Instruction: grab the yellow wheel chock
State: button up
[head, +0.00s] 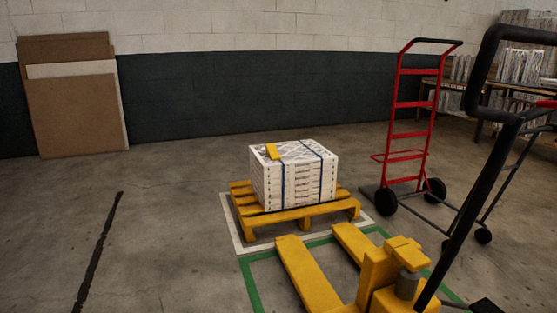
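A small yellow wheel chock (272,151) lies on top of a stack of white boxed filters (291,176), near its left side. The stack is bound with dark straps and sits on a yellow pallet (262,220). The chock looks like a small wedge or block; its exact shape is too small to tell. My gripper is not in view.
A yellow pallet jack (388,272) stands in front of the pallet, its forks pointing toward it and its black handle rising at right. A red hand truck (407,125) stands right of the pallet. Brown panels (75,110) lean on the wall. The left floor is clear.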

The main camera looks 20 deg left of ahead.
aim_at(270, 151)
jog(key=i+j+u, duration=0.15)
jog(key=j, duration=0.2)
jog(key=i+j+u, duration=0.35)
jog(key=j, duration=0.3)
jog(key=i+j+u, duration=0.5)
jog(key=i, duration=0.25)
jog(key=i+j+u, duration=0.2)
jog(key=i, duration=0.2)
jog(key=i+j+u, duration=0.25)
jog(key=i, duration=0.15)
jog(key=i+j+u, duration=0.1)
jog(key=i, duration=1.95)
jog(key=i+l+z, duration=0.1)
jog(key=i+z, duration=0.15)
jog(key=z, duration=0.15)
jog(key=i+z, duration=0.25)
jog(key=z, duration=0.15)
jog(key=i+z, duration=0.25)
jog(key=z, duration=0.15)
jog(key=i+j+z, duration=0.2)
jog(key=z, duration=0.2)
jog(key=i+l+z, duration=0.1)
jog(key=z, duration=0.35)
jog(key=i+z, duration=0.4)
jog(key=i+j+z, duration=0.1)
jog(key=z, duration=0.35)
